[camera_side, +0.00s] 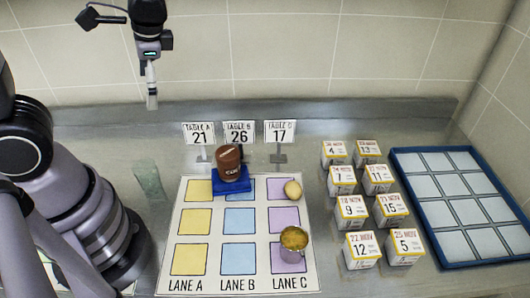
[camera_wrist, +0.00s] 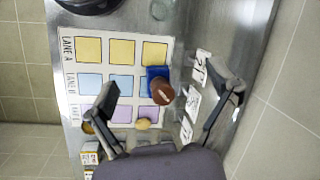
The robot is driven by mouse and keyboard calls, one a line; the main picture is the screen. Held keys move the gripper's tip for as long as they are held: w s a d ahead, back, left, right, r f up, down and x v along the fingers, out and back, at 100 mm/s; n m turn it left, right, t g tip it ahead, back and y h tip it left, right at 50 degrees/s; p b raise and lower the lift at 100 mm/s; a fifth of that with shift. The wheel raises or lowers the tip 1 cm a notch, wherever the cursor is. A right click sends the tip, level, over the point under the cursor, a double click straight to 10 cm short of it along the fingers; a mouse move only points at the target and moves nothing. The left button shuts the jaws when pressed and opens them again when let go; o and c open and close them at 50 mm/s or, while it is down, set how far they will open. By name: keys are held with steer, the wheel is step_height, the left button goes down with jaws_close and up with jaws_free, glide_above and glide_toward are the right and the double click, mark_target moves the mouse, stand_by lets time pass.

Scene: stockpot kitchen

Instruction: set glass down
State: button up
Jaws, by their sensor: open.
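A clear, faintly green glass (camera_side: 148,181) stands upright on the steel counter, just left of the lane mat (camera_side: 180,226). It also shows at the top edge of the wrist view (camera_wrist: 160,10). My gripper (camera_side: 152,102) is high above the counter, behind and above the glass, well apart from it. In the wrist view my gripper (camera_wrist: 163,82) has its fingers spread wide with nothing held between them.
A brown jar (camera_side: 229,165) stands on a blue block (camera_side: 231,184) at the mat's back. A potato-like item (camera_side: 293,189) and a filled cup (camera_side: 292,253) are in lane C. Table signs (camera_side: 239,132), several dated boxes (camera_side: 350,208) and a blue-rimmed tray (camera_side: 425,222) stand beyond.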

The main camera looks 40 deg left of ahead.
steer(key=s+a+r+n+t+h, duration=0.1)
steer(key=s+r+n+t+h, duration=0.2)
steer(key=r, duration=0.6)
steer(key=s+n+t, duration=0.1)
steer(key=s+t, duration=0.1)
steer(key=t, duration=0.1)
steer(key=shift+r, duration=0.3)
steer(key=shift+s+r+t, duration=0.35)
steer(key=shift+s+t, duration=0.05)
steer(key=shift+c, duration=1)
